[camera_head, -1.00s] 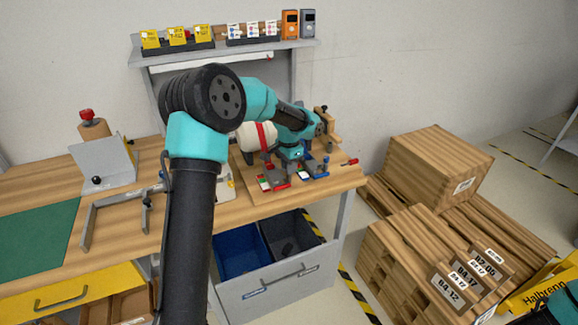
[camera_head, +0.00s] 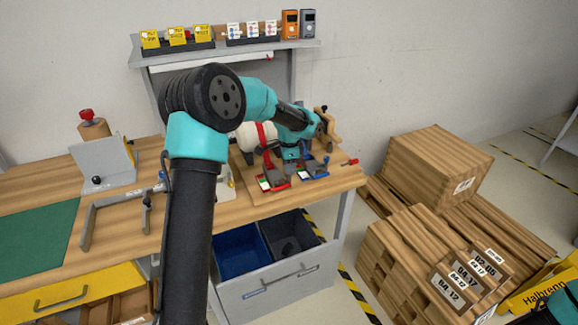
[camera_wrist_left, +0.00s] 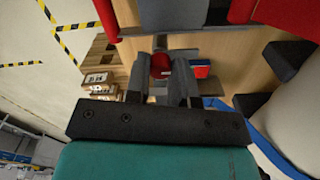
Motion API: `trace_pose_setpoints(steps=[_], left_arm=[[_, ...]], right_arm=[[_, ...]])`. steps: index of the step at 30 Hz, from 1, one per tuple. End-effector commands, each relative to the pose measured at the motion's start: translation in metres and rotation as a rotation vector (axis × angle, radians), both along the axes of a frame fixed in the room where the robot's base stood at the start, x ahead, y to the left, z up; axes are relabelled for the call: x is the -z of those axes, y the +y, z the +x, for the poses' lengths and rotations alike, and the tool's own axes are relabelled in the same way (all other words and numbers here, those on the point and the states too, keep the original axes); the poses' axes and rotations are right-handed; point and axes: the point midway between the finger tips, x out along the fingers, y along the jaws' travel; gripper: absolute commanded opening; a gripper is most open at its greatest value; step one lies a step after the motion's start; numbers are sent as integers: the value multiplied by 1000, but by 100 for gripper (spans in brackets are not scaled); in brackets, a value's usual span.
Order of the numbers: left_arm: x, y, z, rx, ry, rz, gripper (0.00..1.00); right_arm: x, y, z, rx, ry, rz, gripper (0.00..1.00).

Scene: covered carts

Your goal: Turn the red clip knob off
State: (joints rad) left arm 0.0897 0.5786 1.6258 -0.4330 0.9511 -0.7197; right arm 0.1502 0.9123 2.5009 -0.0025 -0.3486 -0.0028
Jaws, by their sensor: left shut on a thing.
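The red clip (camera_head: 272,180) lies flat on the wooden board on the bench in the head view, with a green and white label at its left. My left gripper (camera_wrist_left: 162,82) is shut on a small red knob (camera_wrist_left: 160,62), which sits between the two dark fingers in the left wrist view. In the head view my left gripper (camera_head: 290,164) reaches down beside the red clip, and its own wrist partly hides the fingertips and the knob. The knob's turn angle cannot be told.
A blue clip (camera_head: 314,172) lies close right of the red one. A white cylinder with a red band (camera_head: 250,137) stands behind. A red-handled tool (camera_head: 349,162) lies at the board's right. Blue bin (camera_head: 238,250) and dark bin (camera_head: 290,233) sit below the bench edge.

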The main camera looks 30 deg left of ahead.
Motion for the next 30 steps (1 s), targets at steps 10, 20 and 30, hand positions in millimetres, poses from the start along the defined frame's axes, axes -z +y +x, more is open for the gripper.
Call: trace_pose_setpoints(steps=[10, 20, 30], left_arm=[[0, 0, 0, -1, -1, 0, 46], [-2, 0, 0, -1, -1, 1, 48], [-41, 0, 1, -2, -4, 1, 48]], right_arm=[[0, 0, 0, 0, 0, 0, 43], [0, 0, 0, 0, 0, 0, 43], [0, 0, 0, 0, 0, 0, 43]])
